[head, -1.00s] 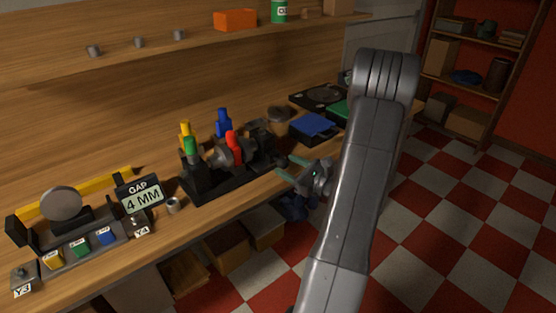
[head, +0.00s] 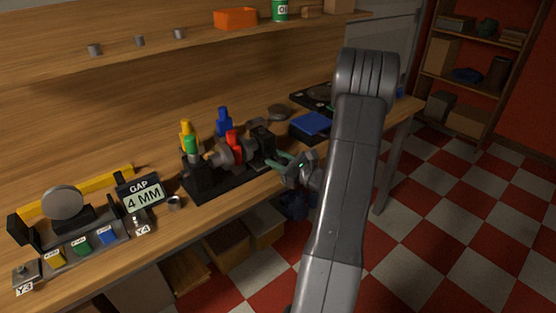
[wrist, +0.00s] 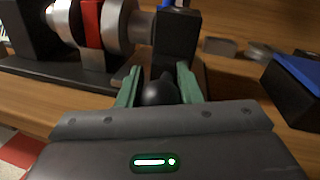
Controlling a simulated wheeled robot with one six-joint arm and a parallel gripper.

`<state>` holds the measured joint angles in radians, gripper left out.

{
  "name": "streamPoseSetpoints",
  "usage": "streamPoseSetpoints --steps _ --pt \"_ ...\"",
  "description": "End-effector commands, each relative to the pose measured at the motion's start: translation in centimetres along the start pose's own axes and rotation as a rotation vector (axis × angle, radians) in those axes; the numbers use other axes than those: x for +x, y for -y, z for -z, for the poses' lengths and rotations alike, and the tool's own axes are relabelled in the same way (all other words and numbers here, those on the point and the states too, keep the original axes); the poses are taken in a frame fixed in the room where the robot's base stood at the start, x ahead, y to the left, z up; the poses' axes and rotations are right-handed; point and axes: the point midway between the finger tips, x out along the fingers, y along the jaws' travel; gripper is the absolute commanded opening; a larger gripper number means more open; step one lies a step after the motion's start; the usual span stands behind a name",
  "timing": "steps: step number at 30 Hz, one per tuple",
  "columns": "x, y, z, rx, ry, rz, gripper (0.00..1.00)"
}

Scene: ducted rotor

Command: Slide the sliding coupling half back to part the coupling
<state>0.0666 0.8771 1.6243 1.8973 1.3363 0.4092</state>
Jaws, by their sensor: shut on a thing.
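The coupling rig stands on a black base (head: 225,185) on the bench. Its coupling shows as grey discs (head: 222,158) with a red piece (head: 233,140) between them. In the wrist view one grey disc (wrist: 120,25) lies right of the red piece (wrist: 92,35) and another lies left of it. A black block (wrist: 177,42) stands right of the discs. My gripper (head: 275,161) is at the rig's right front side. In the wrist view its green fingers (wrist: 158,75) are shut on a round black knob (wrist: 159,93). What the knob joins is hidden.
Yellow, green and blue upright pegs stand around the rig. A display reading GAP 4 MM (head: 142,196) stands to its left. A blue-topped box (head: 310,124) lies to the right. The bench's front edge runs just below my gripper.

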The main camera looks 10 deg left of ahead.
Motion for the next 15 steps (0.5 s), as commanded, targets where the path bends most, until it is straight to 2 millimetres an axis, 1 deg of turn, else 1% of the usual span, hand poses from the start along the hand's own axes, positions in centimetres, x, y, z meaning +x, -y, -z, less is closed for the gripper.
streamPoseSetpoints --steps 4,9,11,15 --pt "-0.1 0.5 0.1 -0.002 0.000 0.001 0.00" --pt "-0.6 3.0 0.6 -0.005 0.001 0.003 0.00" --pt "-0.8 3.7 0.7 -0.004 0.001 0.003 0.00" --pt "-0.8 4.0 0.7 -0.003 0.000 0.004 0.00"
